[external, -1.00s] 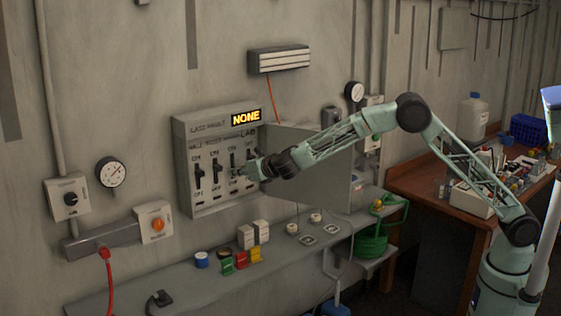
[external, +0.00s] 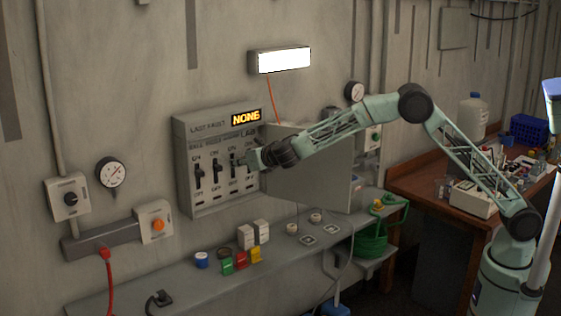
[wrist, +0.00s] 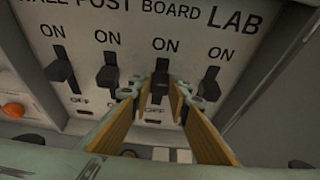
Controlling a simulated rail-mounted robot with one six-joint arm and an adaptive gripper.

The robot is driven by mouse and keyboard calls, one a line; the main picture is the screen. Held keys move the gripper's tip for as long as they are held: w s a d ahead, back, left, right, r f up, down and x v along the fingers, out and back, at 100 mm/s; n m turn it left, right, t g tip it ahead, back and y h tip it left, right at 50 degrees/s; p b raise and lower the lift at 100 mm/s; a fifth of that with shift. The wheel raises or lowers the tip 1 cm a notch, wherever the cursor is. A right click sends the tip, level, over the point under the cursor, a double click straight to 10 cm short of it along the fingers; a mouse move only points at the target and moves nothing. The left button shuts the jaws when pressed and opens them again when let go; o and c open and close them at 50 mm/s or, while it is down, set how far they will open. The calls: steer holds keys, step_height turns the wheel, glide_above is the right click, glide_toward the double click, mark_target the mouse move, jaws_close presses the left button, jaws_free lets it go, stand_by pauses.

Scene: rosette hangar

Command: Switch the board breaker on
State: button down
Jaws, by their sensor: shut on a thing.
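The breaker panel (external: 222,208) is a grey box on the wall with a row of black levers marked ON above and OFF below. The board breaker (wrist: 160,80) is the third lever, under the word BOARD. My gripper (wrist: 158,98) is shut on this lever, with one finger on each side of it. In the external view my gripper (external: 243,161) reaches the panel from the right and partly hides the levers there. The lever's handle looks raised toward ON, but the fingers hide its lower part.
The lab lever (wrist: 209,82) is close right of my fingers, the post lever (wrist: 108,75) close left. The panel's open door (external: 315,175) stands right, beneath my forearm. A wall lamp (external: 283,60) glows white above. A shelf (external: 190,282) with small items runs below.

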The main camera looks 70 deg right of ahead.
steer(key=shift+r, duration=0.3)
steer(key=c, duration=2.5)
jaws_free()
steer(key=shift+o, duration=0.4)
steer(key=shift+f, duration=0.1)
steer(key=shift+s+a, duration=0.1)
steer(key=v, duration=1.1)
steer(key=shift+s+a, duration=0.2)
